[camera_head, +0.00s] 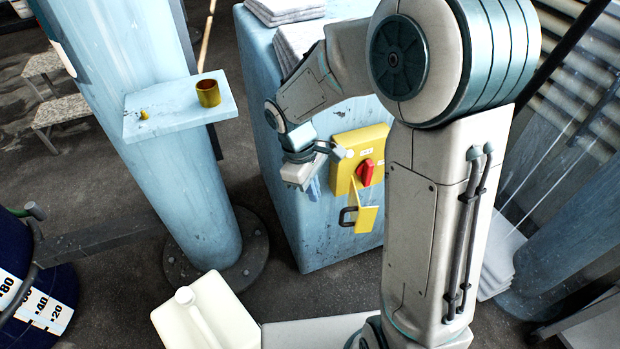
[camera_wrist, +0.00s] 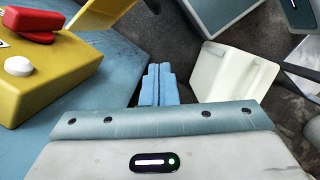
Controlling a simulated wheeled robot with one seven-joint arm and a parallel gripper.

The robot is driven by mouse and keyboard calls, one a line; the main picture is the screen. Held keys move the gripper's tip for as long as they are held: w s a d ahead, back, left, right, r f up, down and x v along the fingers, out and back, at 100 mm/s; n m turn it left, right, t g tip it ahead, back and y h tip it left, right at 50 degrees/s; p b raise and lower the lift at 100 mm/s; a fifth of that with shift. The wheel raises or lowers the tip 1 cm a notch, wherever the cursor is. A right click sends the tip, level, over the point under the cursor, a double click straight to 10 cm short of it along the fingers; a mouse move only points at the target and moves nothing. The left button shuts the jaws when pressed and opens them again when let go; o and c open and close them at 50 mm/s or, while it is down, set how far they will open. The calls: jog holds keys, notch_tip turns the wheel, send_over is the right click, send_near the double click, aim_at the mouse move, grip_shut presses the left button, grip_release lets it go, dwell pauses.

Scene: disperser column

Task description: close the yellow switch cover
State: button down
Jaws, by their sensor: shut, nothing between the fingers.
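The yellow switch box (camera_head: 344,181) is mounted on the front of the blue cabinet (camera_head: 300,230) and carries a red knob (camera_head: 366,172). Its yellow cover (camera_head: 367,219) hangs open below the knob, standing out from the box, with a dark padlock-like loop (camera_head: 347,216) at its left side. My gripper (camera_head: 314,189) is just left of the box, fingers together and empty. In the wrist view, the shut light-blue fingers (camera_wrist: 159,86) are right of the box (camera_wrist: 60,75). The red knob (camera_wrist: 38,22) and part of the cover (camera_wrist: 101,12) show at upper left.
A pale jerrycan (camera_head: 203,313) stands at the lower left; it also shows in the wrist view (camera_wrist: 232,72). A blue column with a shelf (camera_head: 165,122) holding a small yellow cup (camera_head: 208,93) is at left. Floor shows between column and cabinet. My arm hides the cabinet's right part.

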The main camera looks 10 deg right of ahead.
jog(key=shift+s+d+f, duration=0.7)
jog(key=shift+d+f, duration=0.1)
jog(key=shift+d, duration=0.2)
jog(key=shift+s+d+f, duration=0.65)
jog(key=shift+d+f, duration=0.1)
jog(key=shift+d, duration=0.25)
